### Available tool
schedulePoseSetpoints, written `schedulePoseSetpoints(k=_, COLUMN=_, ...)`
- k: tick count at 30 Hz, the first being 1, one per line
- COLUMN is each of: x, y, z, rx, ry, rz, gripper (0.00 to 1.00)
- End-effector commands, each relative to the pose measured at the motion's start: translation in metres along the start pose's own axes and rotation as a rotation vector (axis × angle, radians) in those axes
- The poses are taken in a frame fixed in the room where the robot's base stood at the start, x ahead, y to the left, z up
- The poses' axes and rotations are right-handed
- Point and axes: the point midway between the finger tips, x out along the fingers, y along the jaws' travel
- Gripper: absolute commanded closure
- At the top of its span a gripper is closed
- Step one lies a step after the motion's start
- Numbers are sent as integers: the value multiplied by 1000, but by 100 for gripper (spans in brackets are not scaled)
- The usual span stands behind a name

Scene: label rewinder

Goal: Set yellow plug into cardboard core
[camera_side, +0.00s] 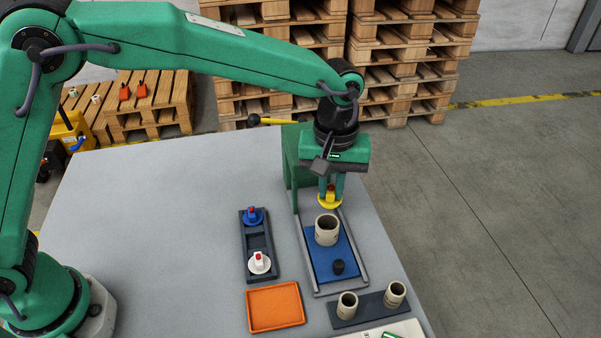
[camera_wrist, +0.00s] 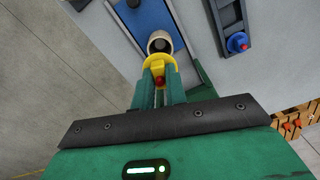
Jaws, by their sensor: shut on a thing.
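My gripper (camera_side: 331,187) is shut on the yellow plug (camera_side: 329,203), pointing down, with the plug's flange below the fingertips. In the wrist view the yellow plug (camera_wrist: 155,61) sits between the green fingers (camera_wrist: 159,84), with a red part showing. The cardboard core (camera_side: 327,232) stands upright on the blue bed (camera_side: 318,262) of the rewinder. In the side view the plug is above the core's open top, toward the back, and appears apart from it. In the wrist view the core (camera_wrist: 154,38) shows just beyond the plug, which partly hides its near rim.
A dark tray (camera_side: 259,240) holds a blue plug (camera_side: 253,216) and a white plug (camera_side: 259,263). An orange tray (camera_side: 275,307) is empty. A black knob (camera_side: 338,267) stands in front of the core. Two more cores stand on a dark plate (camera_side: 370,309). A green upright (camera_side: 293,160) stands beside my gripper.

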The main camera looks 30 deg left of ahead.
Motion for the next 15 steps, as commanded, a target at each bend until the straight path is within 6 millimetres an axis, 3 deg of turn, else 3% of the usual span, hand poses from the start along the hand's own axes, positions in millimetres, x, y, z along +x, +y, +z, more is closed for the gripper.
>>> schedulePoseSetpoints(k=15, x=10, y=-1, z=0, rx=-1, ry=-1, rz=-1, gripper=100)
